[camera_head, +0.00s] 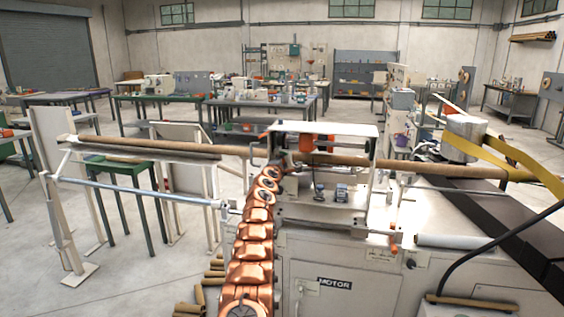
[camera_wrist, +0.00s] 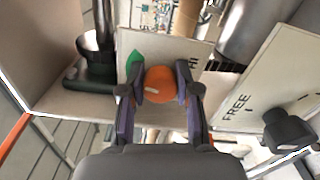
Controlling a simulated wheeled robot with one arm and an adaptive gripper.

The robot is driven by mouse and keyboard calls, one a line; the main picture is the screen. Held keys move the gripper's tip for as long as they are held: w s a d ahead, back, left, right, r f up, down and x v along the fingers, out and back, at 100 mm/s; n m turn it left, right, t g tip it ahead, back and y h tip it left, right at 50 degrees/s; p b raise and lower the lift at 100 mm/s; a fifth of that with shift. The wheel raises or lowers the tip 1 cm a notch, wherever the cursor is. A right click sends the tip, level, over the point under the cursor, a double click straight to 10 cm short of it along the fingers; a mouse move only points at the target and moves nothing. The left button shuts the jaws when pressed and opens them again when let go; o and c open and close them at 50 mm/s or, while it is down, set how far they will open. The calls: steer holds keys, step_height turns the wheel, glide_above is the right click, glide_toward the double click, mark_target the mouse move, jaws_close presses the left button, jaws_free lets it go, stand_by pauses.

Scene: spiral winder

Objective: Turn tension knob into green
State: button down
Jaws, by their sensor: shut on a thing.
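The tension knob is a round orange knob (camera_wrist: 159,84) on a pale panel (camera_wrist: 176,48) in the wrist view. A small pale mark shows on the left lower part of its face. A green patch (camera_wrist: 134,61) of the scale shows on the panel just up and left of the knob. The letters "HI" stand to its upper right. My gripper (camera_wrist: 160,92) is shut on the knob, one dark finger on each side. The rest of the scale is hidden behind the knob and fingers. In the head view my copper-coloured arm reaches the winder, and the knob cannot be made out.
A pale panel marked "FREE" (camera_wrist: 243,98) with a black knob (camera_wrist: 288,130) is at right in the wrist view. A metal cup-like part (camera_wrist: 95,48) is at left. In the head view, a long brown tube (camera_head: 420,168) and the winder's frame (camera_head: 325,130) crowd the arm.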

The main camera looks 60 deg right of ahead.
steer(key=shift+w+n, duration=0.1)
steer(key=shift+n, duration=0.2)
steer(key=c, duration=1.1)
jaws_free()
steer(key=shift+a, duration=0.2)
steer(key=shift+a, duration=0.3)
steer(key=v, duration=0.6)
steer(key=shift+s+a, duration=0.25)
